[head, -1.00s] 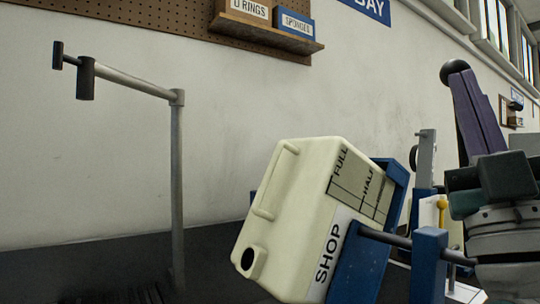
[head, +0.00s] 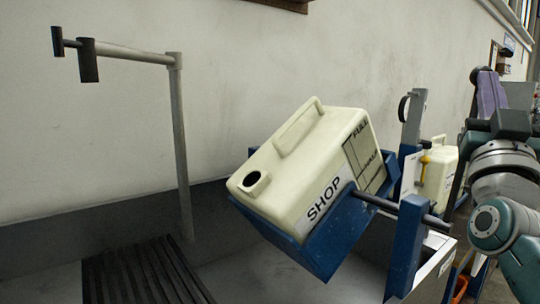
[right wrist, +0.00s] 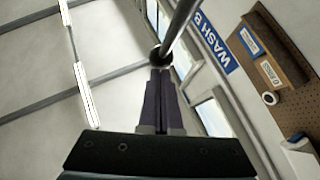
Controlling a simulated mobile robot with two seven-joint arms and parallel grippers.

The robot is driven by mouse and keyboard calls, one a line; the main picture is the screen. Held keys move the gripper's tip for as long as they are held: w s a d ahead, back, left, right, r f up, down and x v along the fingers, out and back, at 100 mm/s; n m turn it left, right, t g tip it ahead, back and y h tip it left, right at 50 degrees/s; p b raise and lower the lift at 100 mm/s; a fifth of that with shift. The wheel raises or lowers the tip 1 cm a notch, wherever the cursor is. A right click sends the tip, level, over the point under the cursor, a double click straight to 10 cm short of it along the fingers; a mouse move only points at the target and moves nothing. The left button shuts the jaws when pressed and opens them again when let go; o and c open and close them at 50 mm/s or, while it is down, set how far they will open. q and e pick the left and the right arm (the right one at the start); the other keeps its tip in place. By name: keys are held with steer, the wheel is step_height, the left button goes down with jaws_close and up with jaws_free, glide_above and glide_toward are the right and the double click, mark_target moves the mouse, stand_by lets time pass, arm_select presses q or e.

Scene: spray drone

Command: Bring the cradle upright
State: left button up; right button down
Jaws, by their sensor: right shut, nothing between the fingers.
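The blue cradle (head: 320,244) holds a cream jug (head: 290,165) marked SHOP and FULL. Both are tilted to the left in the head view, with the jug's open dark mouth at the lower left. A dark shaft (head: 385,202) runs from the cradle's side through a blue post (head: 405,245). My right gripper (head: 478,76) is at the right edge, pointing up, with purple-grey fingers. In the right wrist view its fingers (right wrist: 160,80) are shut together. A dark ball (right wrist: 158,53) on a rod shows by the fingertips; I cannot tell if they touch. My left gripper is not seen.
A grey stand (head: 180,140) with a side arm rises at the left beside a dark slatted grate (head: 140,275). A second cream container (head: 438,165) and a grey upright (head: 413,120) stand behind the post. The wall is close behind.

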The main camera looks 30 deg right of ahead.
steer(key=d+f+m+g+y+p, duration=0.4)
steer(key=d+p, duration=0.4)
steer(key=d, duration=0.4)
steer(key=shift+w+f+g+y+p, duration=0.35)
steer(key=shift+w+f+g+y, duration=0.1)
steer(key=shift+f+g, duration=0.35)
steer(key=shift+f, duration=0.2)
